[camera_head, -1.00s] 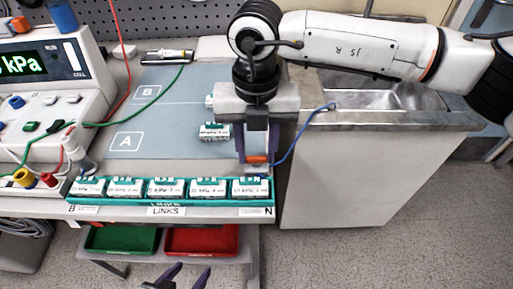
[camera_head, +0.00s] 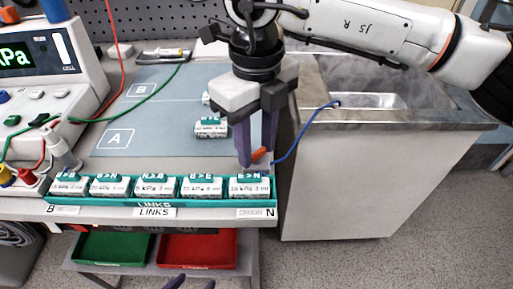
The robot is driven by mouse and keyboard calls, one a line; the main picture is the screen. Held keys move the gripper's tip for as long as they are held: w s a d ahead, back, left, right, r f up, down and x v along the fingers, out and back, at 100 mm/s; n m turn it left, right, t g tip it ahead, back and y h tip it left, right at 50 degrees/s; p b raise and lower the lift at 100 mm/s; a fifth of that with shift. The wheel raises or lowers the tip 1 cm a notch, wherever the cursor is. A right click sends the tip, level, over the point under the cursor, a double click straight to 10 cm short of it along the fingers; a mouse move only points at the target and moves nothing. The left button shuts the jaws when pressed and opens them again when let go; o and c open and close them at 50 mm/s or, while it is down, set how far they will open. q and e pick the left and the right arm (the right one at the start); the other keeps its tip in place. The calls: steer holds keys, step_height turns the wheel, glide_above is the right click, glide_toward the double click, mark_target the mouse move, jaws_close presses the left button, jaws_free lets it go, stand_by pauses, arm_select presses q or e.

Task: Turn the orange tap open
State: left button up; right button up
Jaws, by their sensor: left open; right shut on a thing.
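The orange tap (camera_head: 260,153) sits at the front right of the bench, just behind the right end of the teal rack. It lies at a slant, its right end farther back. My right gripper (camera_head: 257,160) points down from above, its purple fingers shut on the tap and partly hiding it. A blue tube (camera_head: 296,142) runs from beside the tap toward the sink. My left gripper (camera_head: 190,283) shows only its purple fingertips at the bottom edge, apart and empty, well away from the tap.
The teal rack (camera_head: 160,204) holds several labelled white blocks. Another block (camera_head: 211,128) stands on the blue-grey mat (camera_head: 165,100). A pump with a display (camera_head: 28,58) stands at left, a metal sink (camera_head: 370,100) at right. Green (camera_head: 112,249) and red (camera_head: 198,250) trays are below.

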mark_target(256, 152)
steer(key=shift+n, duration=0.5)
steer(key=shift+r+n+b, duration=0.1)
steer(key=shift+n+b, duration=0.2)
steer(key=shift+n, duration=0.1)
steer(key=o, duration=1.1)
steer(key=shift+c, duration=0.2)
step_height(256, 152, up, 10)
steer(key=shift+r, duration=0.15)
